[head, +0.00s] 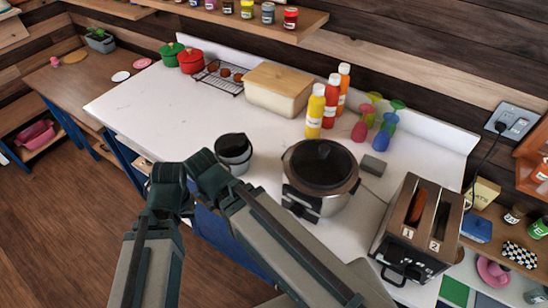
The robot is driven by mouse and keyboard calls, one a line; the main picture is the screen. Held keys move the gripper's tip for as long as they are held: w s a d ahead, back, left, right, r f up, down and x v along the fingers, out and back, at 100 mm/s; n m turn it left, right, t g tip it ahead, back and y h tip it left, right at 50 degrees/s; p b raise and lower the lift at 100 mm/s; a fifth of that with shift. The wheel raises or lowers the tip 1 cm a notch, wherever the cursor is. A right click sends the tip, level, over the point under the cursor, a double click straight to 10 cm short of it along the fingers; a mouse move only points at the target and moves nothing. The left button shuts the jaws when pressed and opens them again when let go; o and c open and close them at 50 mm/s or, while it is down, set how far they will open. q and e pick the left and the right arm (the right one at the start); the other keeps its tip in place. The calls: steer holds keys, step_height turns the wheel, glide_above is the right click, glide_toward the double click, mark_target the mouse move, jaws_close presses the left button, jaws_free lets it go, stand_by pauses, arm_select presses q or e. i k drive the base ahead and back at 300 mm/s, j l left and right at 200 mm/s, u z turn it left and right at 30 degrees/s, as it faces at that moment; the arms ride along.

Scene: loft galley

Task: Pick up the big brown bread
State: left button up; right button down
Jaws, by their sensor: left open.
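A brown piece of bread (417,206) stands in the left slot, marked 1, of the steel toaster (398,243) at the right of the counter. Only its upper edge shows; the rest is hidden in the slot. The other slot, marked 2, looks dark. My left arm bends at its elbow in front of the counter, and its forearm runs to the lower right. My left gripper (360,300) is at the bottom edge, mostly cut off, left of and below the toaster, apart from the bread. My right gripper is not in view.
A slow cooker (320,168) stands left of the toaster, with a dark pot (234,149) beyond my forearm. The counter's left part is clear.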

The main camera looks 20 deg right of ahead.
mark_target(417, 207)
steer(key=k+j, duration=0.5)
steer(key=k+j+z, duration=0.15)
steer(key=z, duration=0.3)
steer(key=k+z, duration=0.1)
steer(key=z, duration=1.3)
steer(key=i, duration=0.5)
steer(key=k+u, duration=0.3)
steer(key=i+u, duration=0.1)
steer(key=u, duration=0.3)
steer(key=i+l+u, duration=0.1)
steer(key=u, duration=0.25)
steer(key=l+u, duration=0.1)
steer(key=u, duration=0.3)
steer(key=i, duration=0.05)
